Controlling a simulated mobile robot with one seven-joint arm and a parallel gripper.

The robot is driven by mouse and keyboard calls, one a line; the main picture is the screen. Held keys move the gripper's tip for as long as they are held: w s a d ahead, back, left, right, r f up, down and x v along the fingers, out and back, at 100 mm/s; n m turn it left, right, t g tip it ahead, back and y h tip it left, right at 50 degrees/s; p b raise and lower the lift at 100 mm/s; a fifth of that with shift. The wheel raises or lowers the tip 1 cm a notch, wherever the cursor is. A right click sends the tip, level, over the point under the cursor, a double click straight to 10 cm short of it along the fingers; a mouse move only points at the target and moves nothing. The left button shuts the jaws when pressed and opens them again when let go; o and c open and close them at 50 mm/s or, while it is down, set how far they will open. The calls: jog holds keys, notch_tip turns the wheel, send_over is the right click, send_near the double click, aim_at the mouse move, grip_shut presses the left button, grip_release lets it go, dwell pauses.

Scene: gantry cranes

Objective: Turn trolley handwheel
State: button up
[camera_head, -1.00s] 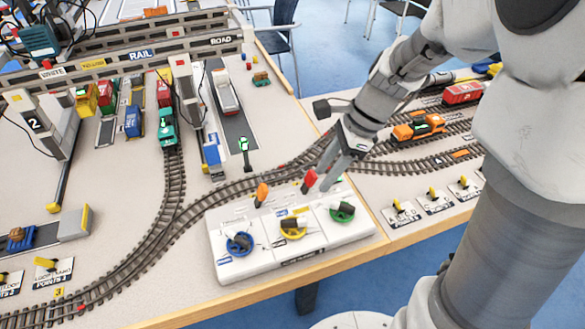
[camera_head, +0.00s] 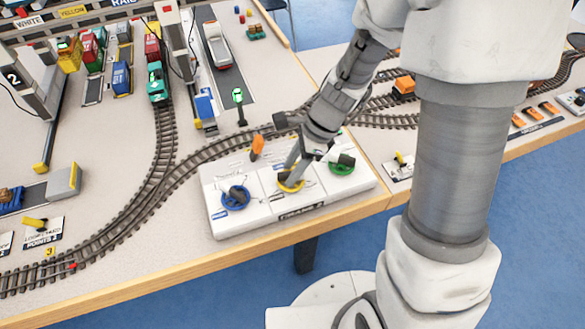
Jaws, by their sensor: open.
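A white control box (camera_head: 240,222) stands at the table's front edge with three handwheels. The blue handwheel (camera_head: 236,198) is at left, the yellow handwheel (camera_head: 289,185) in the middle and the green handwheel (camera_head: 342,167) at right. I cannot read which one is labelled trolley. My gripper (camera_head: 295,170) is open and points down over the yellow handwheel. Its fingers cover part of that wheel; I cannot tell whether they touch it. An orange lever (camera_head: 257,146) stands upright at the back of the box. The red lever is hidden behind my gripper.
Curved train track (camera_head: 200,164) runs close behind the box. A green signal (camera_head: 239,100) and a crane leg with a blue block (camera_head: 204,106) stand beyond it. Free table surface (camera_head: 120,185) shows at left.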

grip_shut()
jog(key=shift+n, duration=0.3)
dwell(0.3)
jog(key=n+g+p, duration=0.1)
jog(key=n, duration=0.1)
jog(key=shift+r+n+p, duration=0.15)
jog(key=shift+n+p, duration=0.15)
jog(key=shift+p, duration=0.1)
jog(key=n+p, duration=0.1)
jog(key=n+g, duration=0.1)
jog(key=n, duration=0.1)
jog(key=shift+w+n+g+h+p, duration=0.15)
jog(key=shift+n+g+h+p, duration=0.15)
jog(key=shift+p, duration=0.05)
jog(key=n+g+h+p, duration=0.1)
jog(key=n, duration=0.2)
jog(key=shift+a+n, duration=0.1)
jog(key=shift+n, duration=0.2)
jog(key=shift+n+g+h+p, duration=0.3)
jog(key=shift+n+h+p, duration=0.35)
jog(key=shift+n, duration=0.95)
